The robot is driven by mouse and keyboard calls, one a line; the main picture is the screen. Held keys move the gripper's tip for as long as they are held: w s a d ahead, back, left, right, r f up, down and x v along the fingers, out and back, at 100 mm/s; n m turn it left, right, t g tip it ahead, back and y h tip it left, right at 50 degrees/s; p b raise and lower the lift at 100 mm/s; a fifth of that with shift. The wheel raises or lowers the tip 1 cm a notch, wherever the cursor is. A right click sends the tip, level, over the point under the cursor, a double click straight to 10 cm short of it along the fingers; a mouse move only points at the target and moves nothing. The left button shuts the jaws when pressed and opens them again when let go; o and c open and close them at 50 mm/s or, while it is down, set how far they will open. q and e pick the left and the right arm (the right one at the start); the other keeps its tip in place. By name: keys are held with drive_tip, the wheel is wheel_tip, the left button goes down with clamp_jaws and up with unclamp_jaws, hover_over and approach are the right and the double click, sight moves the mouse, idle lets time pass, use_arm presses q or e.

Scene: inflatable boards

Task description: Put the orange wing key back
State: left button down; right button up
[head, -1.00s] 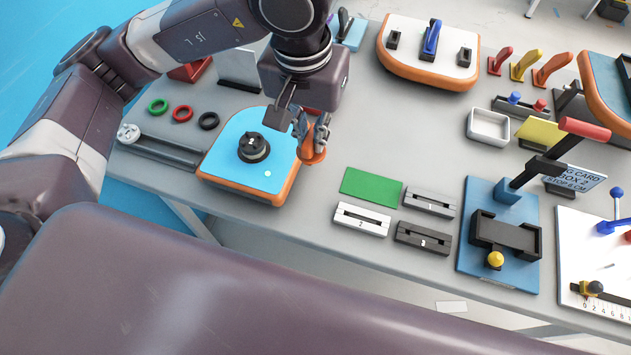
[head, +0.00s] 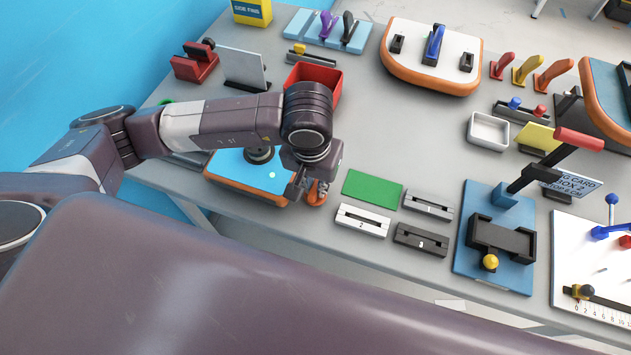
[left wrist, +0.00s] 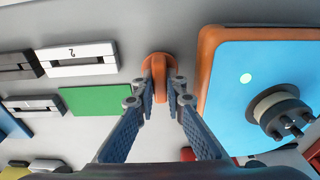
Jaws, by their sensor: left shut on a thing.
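The orange wing key (left wrist: 159,76) is between the fingertips of my left gripper (left wrist: 160,84), which is shut on it. In the head view, the key (head: 317,193) shows low beside the right edge of the blue board with the orange rim (head: 232,172). My left gripper (head: 308,188) points down there; I cannot tell whether the key touches the table. The board's dark round valve (head: 259,156) is partly hidden by my arm; it also shows in the left wrist view (left wrist: 282,114). My right gripper is not in view.
A green mat (head: 372,189) lies just right of the key, near several slotted blocks, including a white one (head: 362,221). A red open box (head: 322,82) stands behind my gripper. A blue fixture with a red-handled lever (head: 495,270) stands farther right. Bare grey table lies behind the mat.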

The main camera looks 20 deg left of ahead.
sight(314, 190)
use_arm(q)
drive_tip(key=shift+f+b, duration=0.15)
drive_tip(key=shift+b, duration=0.2)
drive_tip(key=c, duration=2)
unclamp_jaws()
drive_tip(key=shift+r+p, duration=0.35)
drive_tip(key=shift+p, duration=0.1)
drive_tip(key=r, duration=0.4)
drive_tip(key=s+r+b, duration=0.1)
drive_tip(key=r, duration=0.2)
drive_tip(key=r+b, duration=0.1)
drive_tip(key=r, duration=0.3)
drive_tip(key=shift+s+r, duration=0.25)
drive_tip(key=shift+r, duration=0.1)
